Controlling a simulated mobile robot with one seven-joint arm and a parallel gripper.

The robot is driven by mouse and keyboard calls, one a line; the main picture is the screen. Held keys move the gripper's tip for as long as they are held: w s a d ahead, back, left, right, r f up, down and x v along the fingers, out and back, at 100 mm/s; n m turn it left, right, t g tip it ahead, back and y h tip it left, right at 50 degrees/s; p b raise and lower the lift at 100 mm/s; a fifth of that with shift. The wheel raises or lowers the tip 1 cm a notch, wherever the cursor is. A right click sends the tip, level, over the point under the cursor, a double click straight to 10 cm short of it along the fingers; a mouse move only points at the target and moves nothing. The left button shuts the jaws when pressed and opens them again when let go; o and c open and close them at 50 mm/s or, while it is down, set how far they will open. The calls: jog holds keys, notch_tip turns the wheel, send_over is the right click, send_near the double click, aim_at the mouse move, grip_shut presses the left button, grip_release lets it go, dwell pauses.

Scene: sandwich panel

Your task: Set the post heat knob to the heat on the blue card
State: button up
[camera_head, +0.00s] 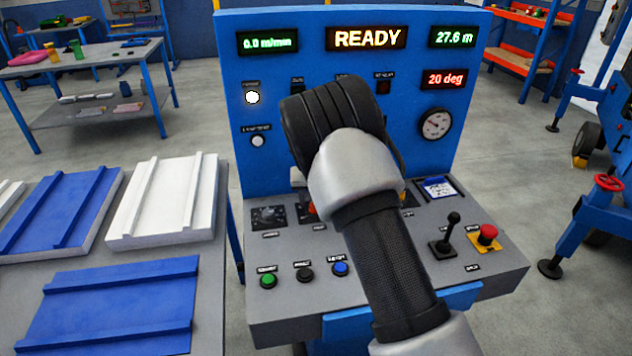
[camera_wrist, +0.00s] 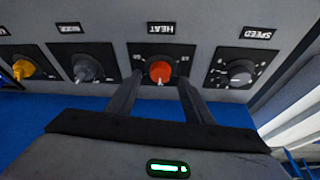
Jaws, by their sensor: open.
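The orange-red knob (camera_wrist: 160,71) under the upside-down label HEAT (camera_wrist: 171,28) sits on a black dial plate in the wrist view. My gripper (camera_wrist: 160,82) is open, with one finger on each side of this knob; I cannot tell whether they touch it. The knob's pointer setting is not clear. In the head view my arm covers most of the gripper, and only a sliver of the orange knob (camera_head: 312,208) shows. A blue card (camera_head: 439,188) with a white sheet lies at the right of the console; its writing is too small to read.
A black SPEED knob (camera_wrist: 239,74) sits on one side of the orange knob. A grey knob (camera_wrist: 87,70) and a yellow knob (camera_wrist: 22,69) sit on the other. The console also has a joystick (camera_head: 446,232) and a red emergency button (camera_head: 487,233). The display (camera_head: 367,38) reads READY.

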jog(key=p+v, duration=0.1)
jog(key=v, duration=1.4)
jog(key=shift+r, duration=0.1)
jog(key=s+d+r+y, duration=0.1)
jog(key=s+d+r, duration=0.3)
jog(key=s+r, duration=0.4)
jog(key=s+d+r, duration=0.5)
jog(key=s+r, duration=0.1)
jog(key=s, duration=0.3)
jog(key=s+d+t+h, duration=0.1)
jog(key=s+d, duration=0.1)
jog(key=s, duration=0.7)
jog(key=s+d, duration=0.3)
jog(key=s, duration=0.6)
notch_tip(320, 180, up, 13)
jog(key=p, duration=1.3)
jog(key=shift+s+a+r+m, duration=0.15)
jog(key=shift+s+m, duration=0.1)
jog(key=shift+m, duration=0.15)
